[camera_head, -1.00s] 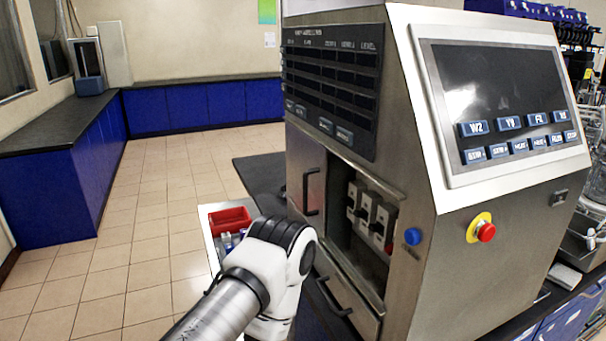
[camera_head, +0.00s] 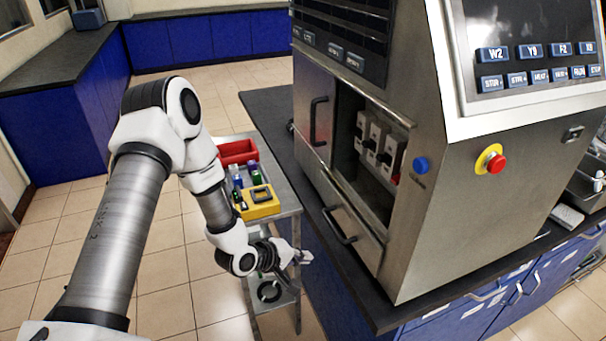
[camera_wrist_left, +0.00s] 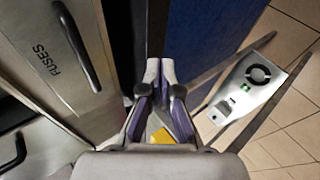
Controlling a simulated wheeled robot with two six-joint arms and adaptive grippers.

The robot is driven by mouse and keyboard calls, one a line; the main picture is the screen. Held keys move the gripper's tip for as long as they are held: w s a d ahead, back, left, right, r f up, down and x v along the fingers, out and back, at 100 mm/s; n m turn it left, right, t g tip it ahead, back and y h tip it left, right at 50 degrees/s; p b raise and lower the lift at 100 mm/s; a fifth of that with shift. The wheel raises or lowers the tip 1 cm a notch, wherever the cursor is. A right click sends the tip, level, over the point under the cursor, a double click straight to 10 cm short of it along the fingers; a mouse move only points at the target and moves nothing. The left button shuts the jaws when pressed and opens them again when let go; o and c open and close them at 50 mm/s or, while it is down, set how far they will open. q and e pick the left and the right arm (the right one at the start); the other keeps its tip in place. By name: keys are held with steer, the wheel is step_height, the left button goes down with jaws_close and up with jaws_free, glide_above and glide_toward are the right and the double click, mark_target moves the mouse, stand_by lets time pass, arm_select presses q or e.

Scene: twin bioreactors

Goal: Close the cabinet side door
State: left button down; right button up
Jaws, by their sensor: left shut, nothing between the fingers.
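The steel cabinet (camera_head: 440,200) stands on a dark bench, its side compartment (camera_head: 365,150) open with several breaker switches showing inside. A flat side door panel (camera_head: 313,85) with a dark upright handle (camera_head: 317,122) sits at the far side of that opening, leaving the near part uncovered. A lower panel with a bar handle (camera_head: 340,225) is below. My left gripper (camera_head: 304,257) is shut and empty, low beside the cabinet and apart from both handles. In the left wrist view its fingertips (camera_wrist_left: 159,70) meet, right of a panel marked FUSES (camera_wrist_left: 50,60). My right gripper is out of view.
A metal cart (camera_head: 287,195) stands beside the bench under my left arm, carrying a red bin (camera_head: 237,152), a yellow box (camera_head: 260,203) and small bottles. The bench edge (camera_head: 375,318) is near my gripper. A red emergency button (camera_head: 495,163) is on the cabinet front. Tiled floor is clear left.

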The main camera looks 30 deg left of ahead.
arm_select(q)
steer(key=w+a+r+n+t+y, duration=0.1)
steer(key=w+a+r+t, duration=0.15)
steer(key=a+r, duration=0.4)
steer(key=w+a+r+n+t, duration=0.2)
steer(key=a+r+t, duration=0.1)
steer(key=r, duration=0.6)
steer(key=w+a+r+n+t+y, duration=0.1)
steer(key=w+a+r+t, duration=0.2)
steer(key=a+r, duration=0.35)
steer(key=w+d+r+p, duration=0.1)
steer(key=w+d+p, duration=0.2)
steer(key=w+d, duration=0.3)
steer(key=shift+w+d+r+p, duration=0.3)
steer(key=shift+w+r, duration=0.1)
steer(key=shift+w, duration=0.75)
steer(key=shift+w+f+g, duration=0.1)
steer(key=shift+g, duration=0.15)
